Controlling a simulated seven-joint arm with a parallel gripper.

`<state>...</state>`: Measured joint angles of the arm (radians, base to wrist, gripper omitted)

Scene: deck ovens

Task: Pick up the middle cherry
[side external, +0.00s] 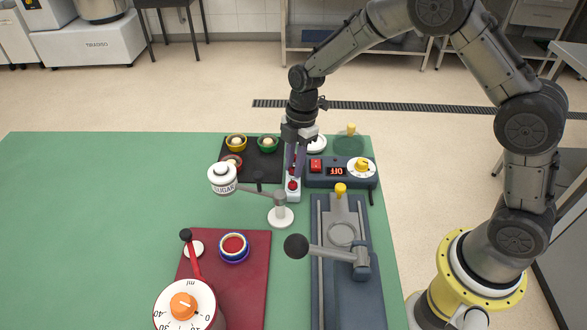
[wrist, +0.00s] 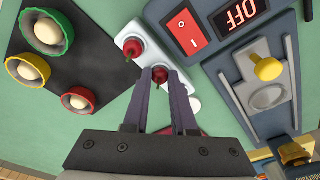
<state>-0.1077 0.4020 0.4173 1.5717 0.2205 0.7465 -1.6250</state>
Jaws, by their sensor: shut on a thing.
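A narrow white holder (side external: 293,195) stands on the green table and carries small red cherries. In the side view, one cherry (side external: 292,185) sits free at its near end. My gripper (side external: 294,170) reaches down over the holder from above. In the wrist view, my gripper's fingertips (wrist: 160,76) are shut on the middle cherry (wrist: 160,75). A free end cherry (wrist: 132,50) sits beyond it on the holder.
A control box (side external: 315,180) with a red switch and "OFF" display stands close right of the holder. A black tray (side external: 264,166) with coloured cups is close left. A lever-arm stand (side external: 281,216) is just in front. The table's left side is clear.

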